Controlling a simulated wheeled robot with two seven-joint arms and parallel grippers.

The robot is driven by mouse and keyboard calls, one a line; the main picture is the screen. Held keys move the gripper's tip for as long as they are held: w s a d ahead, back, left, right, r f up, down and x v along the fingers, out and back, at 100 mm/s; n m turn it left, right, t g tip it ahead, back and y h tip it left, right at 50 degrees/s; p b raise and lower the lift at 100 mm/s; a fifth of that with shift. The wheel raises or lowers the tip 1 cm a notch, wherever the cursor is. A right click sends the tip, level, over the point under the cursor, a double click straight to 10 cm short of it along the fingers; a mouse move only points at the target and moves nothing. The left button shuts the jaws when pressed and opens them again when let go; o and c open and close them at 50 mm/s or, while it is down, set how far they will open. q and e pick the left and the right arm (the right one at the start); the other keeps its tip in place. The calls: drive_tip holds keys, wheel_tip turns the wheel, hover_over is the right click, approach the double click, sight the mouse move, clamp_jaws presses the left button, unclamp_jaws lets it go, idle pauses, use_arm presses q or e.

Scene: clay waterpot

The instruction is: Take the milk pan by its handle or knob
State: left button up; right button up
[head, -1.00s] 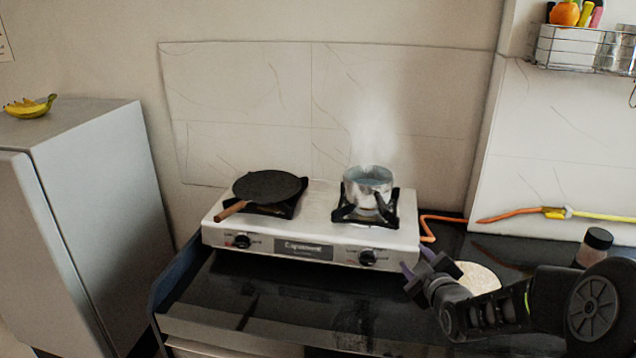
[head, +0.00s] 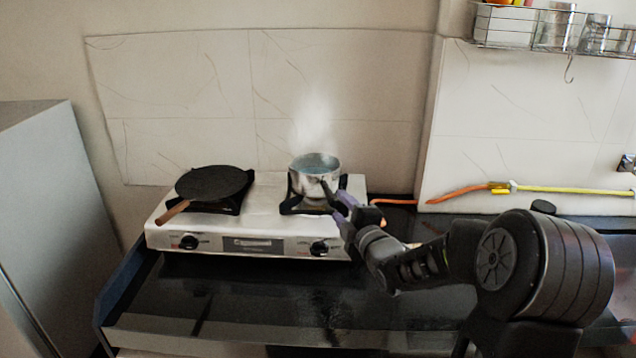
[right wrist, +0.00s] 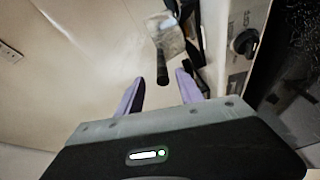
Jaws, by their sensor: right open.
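The milk pan (head: 313,173) is a small silver pot on the right burner of the stove, with steam rising above it. Its dark handle (head: 327,190) points toward the front right. My right gripper (head: 341,207) is open at the handle's end, just right of the pan's front. In the right wrist view the pan (right wrist: 172,32) is near the top and its black handle (right wrist: 162,68) points down toward the gap between the open fingers (right wrist: 160,84). My left gripper is not in view.
The white two-burner stove (head: 285,240) has a black flat pan (head: 214,184) with a wooden handle on its left burner. An orange hose (head: 455,194) runs along the wall to the right. The dark counter front (head: 250,295) is clear. A wire rack (head: 550,40) hangs upper right.

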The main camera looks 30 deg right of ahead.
sight(332, 194)
drive_tip(key=shift+x, duration=1.15)
drive_tip(key=shift+w+p, duration=0.45)
drive_tip(key=shift+p, duration=0.1)
drive_tip(key=p+x, duration=0.1)
drive_tip(key=x, duration=0.2)
drive_tip(key=shift+w+d+f+p, duration=0.1)
drive_tip(key=shift+w+f+p, duration=0.05)
drive_tip(key=shift+p, duration=0.15)
drive_tip(key=shift+w+d+f, duration=0.1)
drive_tip(key=shift+w+d, duration=0.05)
drive_tip(key=shift+w, duration=0.35)
drive_tip(key=shift+c, duration=0.2)
clamp_jaws()
